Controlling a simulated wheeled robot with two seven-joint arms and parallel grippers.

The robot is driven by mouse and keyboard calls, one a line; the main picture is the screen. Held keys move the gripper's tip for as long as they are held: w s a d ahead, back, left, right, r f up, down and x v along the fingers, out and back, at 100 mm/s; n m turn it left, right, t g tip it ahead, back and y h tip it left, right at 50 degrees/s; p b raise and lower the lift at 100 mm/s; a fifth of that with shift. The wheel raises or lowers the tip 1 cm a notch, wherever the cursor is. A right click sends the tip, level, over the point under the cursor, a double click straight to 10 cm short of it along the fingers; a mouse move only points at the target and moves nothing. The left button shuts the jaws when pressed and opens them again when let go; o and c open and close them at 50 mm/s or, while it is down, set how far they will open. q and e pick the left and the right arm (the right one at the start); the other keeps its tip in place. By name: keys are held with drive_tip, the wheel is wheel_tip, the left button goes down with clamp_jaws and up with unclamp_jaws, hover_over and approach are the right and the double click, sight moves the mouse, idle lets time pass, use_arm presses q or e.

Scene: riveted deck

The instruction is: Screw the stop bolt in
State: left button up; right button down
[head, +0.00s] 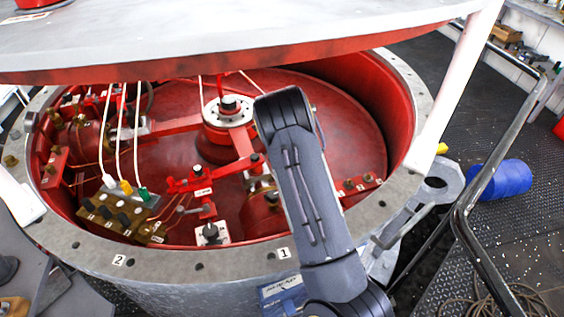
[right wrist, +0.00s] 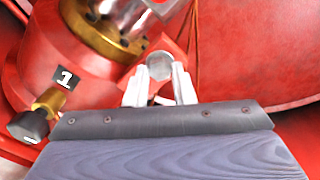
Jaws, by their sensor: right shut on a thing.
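My right gripper (right wrist: 158,88) is down inside the red drum, beside a red cylinder marked 1 (right wrist: 65,60) with a brass collar. Its pale fingers are shut on a grey bolt (right wrist: 159,66), whose rounded head shows between and just beyond the fingertips. The bolt's shank and any hole under it are hidden, so I cannot tell whether it is seated in a thread. In the head view my right arm covers this gripper and the bolt. Part of the cylinder (head: 262,213) shows left of the arm. My left gripper is not in view.
The drum's grey flange (head: 190,266) surrounds the work area, and a raised lid (head: 230,45) hangs above it. A central hub (head: 229,108), red arms and a terminal block with cables (head: 118,212) stand inside. A brass fitting with a black knob (right wrist: 30,127) is close left of the gripper.

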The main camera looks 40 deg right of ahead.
drive_tip(key=m, duration=0.3)
drive_tip(key=m+p, duration=0.1)
drive_tip(key=shift+w+r+m, duration=0.25)
drive_tip(key=shift+r+m, duration=0.05)
drive_tip(key=shift+d+m+p, duration=0.1)
drive_tip(key=shift+m+p, duration=0.4)
drive_tip(key=shift+m, duration=1.5)
drive_tip(key=c, duration=1.5)
unclamp_jaws()
drive_tip(key=shift+c, duration=0.2)
drive_tip(key=shift+o, duration=1.3)
drive_tip(key=shift+f, duration=0.1)
drive_tip(key=shift+o, duration=0.4)
drive_tip(key=shift+s+f, duration=0.1)
